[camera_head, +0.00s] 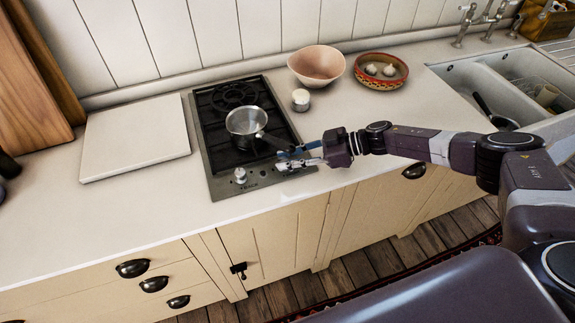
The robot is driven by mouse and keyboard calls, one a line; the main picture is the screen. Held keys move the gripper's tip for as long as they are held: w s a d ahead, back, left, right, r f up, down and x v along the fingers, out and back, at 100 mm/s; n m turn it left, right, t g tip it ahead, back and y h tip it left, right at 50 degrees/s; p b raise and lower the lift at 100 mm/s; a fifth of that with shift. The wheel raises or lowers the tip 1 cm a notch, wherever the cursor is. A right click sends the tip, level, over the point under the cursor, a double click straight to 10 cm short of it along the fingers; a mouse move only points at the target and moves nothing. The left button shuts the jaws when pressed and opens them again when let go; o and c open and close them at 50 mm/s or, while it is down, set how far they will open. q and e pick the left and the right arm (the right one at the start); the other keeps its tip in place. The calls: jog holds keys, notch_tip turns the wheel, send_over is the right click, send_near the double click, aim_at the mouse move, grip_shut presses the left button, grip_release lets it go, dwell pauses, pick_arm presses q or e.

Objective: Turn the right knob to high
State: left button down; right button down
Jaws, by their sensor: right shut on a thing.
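A black gas hob (224,160) with a steel front edge is set in the counter. Its left knob (240,175) shows clearly at the front. My right gripper (283,163) reaches in from the right and is shut at the hob's front right, where the right knob sits. The knob is mostly hidden by the fingers, and I cannot tell its setting. A steel saucepan (245,121) stands on the front burner, with its dark handle pointing toward my right gripper. My left gripper is not in view.
A white board (136,137) lies left of the hob. A small white jar (300,99), a pink bowl (316,65) and a patterned bowl with garlic (380,71) stand to the right. A sink (470,75) is at far right. The front left counter is clear.

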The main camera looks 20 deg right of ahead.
jog(key=shift+w+n+g+y+b, duration=0.1)
jog(key=shift+n+g+y+b, duration=0.2)
jog(key=shift+n+g+b, duration=0.35)
jog(key=shift+r, duration=0.1)
jog(key=shift+a, duration=0.1)
jog(key=c, duration=1.7)
grip_release()
jog(key=shift+o, duration=0.2)
jog(key=v, duration=1.2)
jog(key=shift+a, duration=0.1)
